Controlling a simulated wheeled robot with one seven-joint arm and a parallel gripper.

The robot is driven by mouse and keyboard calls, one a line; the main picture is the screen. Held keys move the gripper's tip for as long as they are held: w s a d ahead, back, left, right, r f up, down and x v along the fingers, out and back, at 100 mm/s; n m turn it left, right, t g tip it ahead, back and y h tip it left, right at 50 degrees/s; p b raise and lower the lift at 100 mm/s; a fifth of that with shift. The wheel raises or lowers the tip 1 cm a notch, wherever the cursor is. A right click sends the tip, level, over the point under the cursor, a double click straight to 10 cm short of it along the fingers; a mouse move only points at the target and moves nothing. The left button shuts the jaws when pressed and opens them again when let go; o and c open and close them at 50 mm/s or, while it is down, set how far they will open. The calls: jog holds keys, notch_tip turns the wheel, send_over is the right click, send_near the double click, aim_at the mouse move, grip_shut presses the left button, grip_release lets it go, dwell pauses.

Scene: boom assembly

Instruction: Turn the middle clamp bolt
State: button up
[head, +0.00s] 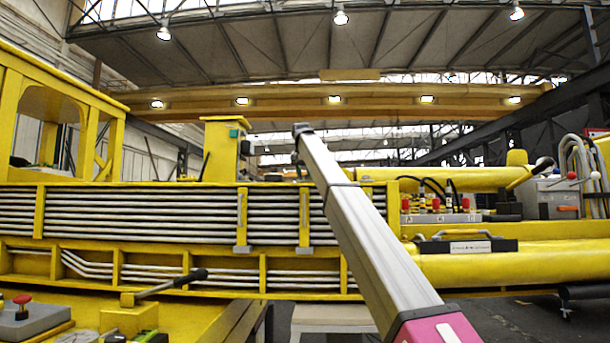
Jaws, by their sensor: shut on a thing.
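Yellow upright clamps with grey metal fittings stand against the bundle of pale pipes on the yellow boom. One clamp (242,218) is left of the picture's middle, and another clamp (305,216) is just to its right. A third yellow piece (367,190) at the right end of the pipes is partly covered by my silver arm link. Which fitting is the middle clamp bolt is too small to tell. My arm link slants from the bottom right up to the middle, ending in a dark joint. My gripper's fingertips do not show.
A lever with a black grip (190,278) and a red-button box (30,312) are at the lower left. A grey control block (440,217) with red knobs and a yellow cylinder (540,262) are on the right. A pale bench (330,318) stands low in the middle.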

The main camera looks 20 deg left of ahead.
jog(key=m+h, duration=0.1)
jog(key=m, duration=0.3)
jog(key=shift+a+r+m+h, duration=0.1)
jog(key=shift+a+m+h, duration=0.2)
jog(key=shift+a+h, duration=0.1)
jog(key=shift+w+a+m+g+h, duration=0.1)
jog(key=shift+m+g+h, duration=0.2)
jog(key=shift+m, duration=0.6)
jog(key=shift+w+a+m+g+h, duration=0.1)
jog(key=shift+m+h, duration=0.3)
jog(key=shift+m, duration=0.5)
jog(key=o, duration=0.9)
jog(key=shift+r, duration=0.1)
